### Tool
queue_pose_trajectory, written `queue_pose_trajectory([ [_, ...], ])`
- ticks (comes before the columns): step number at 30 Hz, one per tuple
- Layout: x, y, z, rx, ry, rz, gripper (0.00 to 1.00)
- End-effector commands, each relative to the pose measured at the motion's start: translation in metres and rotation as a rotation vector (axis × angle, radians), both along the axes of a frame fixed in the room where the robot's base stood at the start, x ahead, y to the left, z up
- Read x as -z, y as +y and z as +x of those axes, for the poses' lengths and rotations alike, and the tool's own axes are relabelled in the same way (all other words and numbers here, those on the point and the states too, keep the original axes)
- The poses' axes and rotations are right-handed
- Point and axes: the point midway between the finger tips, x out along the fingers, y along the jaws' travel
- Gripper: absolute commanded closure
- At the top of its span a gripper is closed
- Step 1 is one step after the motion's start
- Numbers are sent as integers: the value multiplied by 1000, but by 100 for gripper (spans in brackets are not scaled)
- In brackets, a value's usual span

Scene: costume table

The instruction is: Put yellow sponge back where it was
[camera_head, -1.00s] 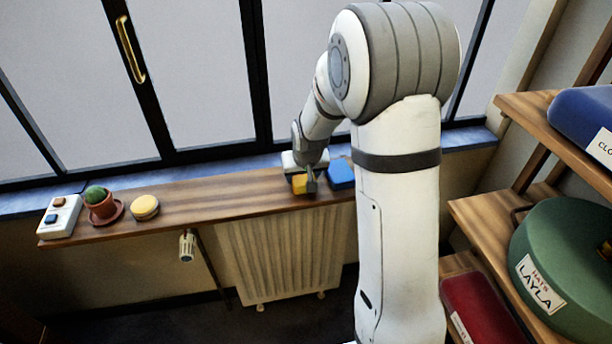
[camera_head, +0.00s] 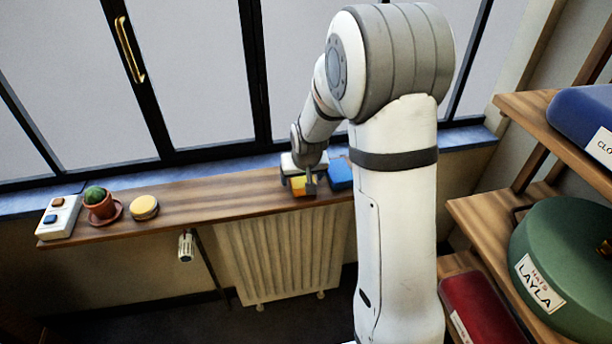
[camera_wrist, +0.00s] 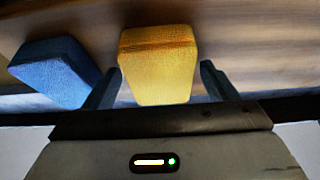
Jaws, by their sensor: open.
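The yellow sponge (camera_head: 303,186) stands on the wooden sill shelf, to the left of my upright arm in the head view. In the wrist view the yellow sponge (camera_wrist: 159,62) shows between my two dark fingers, with a gap visible on each side. My gripper (camera_head: 302,181) is open around the sponge, low over the shelf; it also shows in the wrist view (camera_wrist: 158,85). A blue sponge (camera_head: 340,174) lies just to the right of the yellow one, and appears on the left in the wrist view (camera_wrist: 55,72).
The wooden shelf (camera_head: 230,196) runs under the window above a radiator (camera_head: 280,255). A potted cactus (camera_head: 100,203), a round yellow item (camera_head: 144,207) and a white box with buttons (camera_head: 58,218) stand at its left end. The shelf's middle is clear. Shelves with boxes stand right.

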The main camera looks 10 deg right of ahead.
Motion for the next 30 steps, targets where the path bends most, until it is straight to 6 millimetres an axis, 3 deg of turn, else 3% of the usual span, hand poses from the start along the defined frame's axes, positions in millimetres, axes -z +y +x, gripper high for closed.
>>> queue_pose_trajectory([
  [15, -89, 1, -36, -1, -4, 1, 20],
  [23, -113, 1, -50, -1, 1, 1, 20],
  [26, -123, 1, -71, -2, 14, 0, 20],
  [30, -140, 1, -129, -3, 54, 0, 20],
])
